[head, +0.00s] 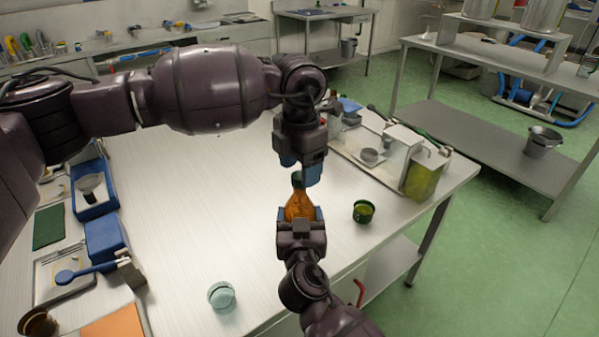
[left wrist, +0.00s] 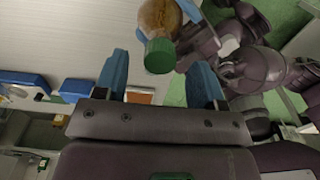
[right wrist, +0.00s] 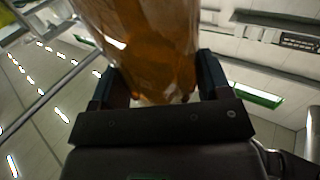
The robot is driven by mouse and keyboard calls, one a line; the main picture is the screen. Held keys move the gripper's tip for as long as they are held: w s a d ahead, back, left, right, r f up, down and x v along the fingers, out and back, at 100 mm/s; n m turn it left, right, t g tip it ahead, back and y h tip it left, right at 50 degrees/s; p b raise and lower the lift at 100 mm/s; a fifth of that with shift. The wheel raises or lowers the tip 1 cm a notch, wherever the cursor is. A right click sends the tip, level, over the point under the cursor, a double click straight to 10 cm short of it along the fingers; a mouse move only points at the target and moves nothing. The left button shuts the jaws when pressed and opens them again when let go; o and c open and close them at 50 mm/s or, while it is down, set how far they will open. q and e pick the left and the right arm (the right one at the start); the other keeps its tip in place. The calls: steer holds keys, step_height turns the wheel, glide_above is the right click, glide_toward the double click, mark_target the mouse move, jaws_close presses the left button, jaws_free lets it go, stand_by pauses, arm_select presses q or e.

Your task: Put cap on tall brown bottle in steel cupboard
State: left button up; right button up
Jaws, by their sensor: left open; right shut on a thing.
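A brown bottle (head: 299,207) stands upright in my right gripper (head: 301,215), which is shut on its body above the table's right part. The bottle's amber body also fills the upper part of the right wrist view (right wrist: 145,45). A dark green cap (head: 297,180) sits at the top of the bottle's neck. In the left wrist view the cap (left wrist: 160,56) lies between the blue fingertips, apart from both. My left gripper (head: 300,167) is open, just above the cap. I cannot tell how tightly the cap sits. No steel cupboard can be made out.
A green cup (head: 363,212) stands right of the bottle, and a pale glass cup (head: 221,296) at the front. A tray (head: 345,145) with containers and a green tin (head: 426,175) lies at the back right. Blue bins (head: 104,240) line the left. The table's middle is clear.

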arm_select(q)
step_height(320, 180, up, 10)
stand_by(0.4)
arm_select(e)
steer(key=o, duration=1.8)
arm_select(q)
steer(key=shift+w+f+b, duration=0.15)
steer(key=shift+f+b, duration=0.25)
steer(key=shift+f, duration=0.5)
arm_select(e)
steer(key=s, duration=1)
steer(key=shift+s+d, duration=0.2)
steer(key=shift+s, duration=0.2)
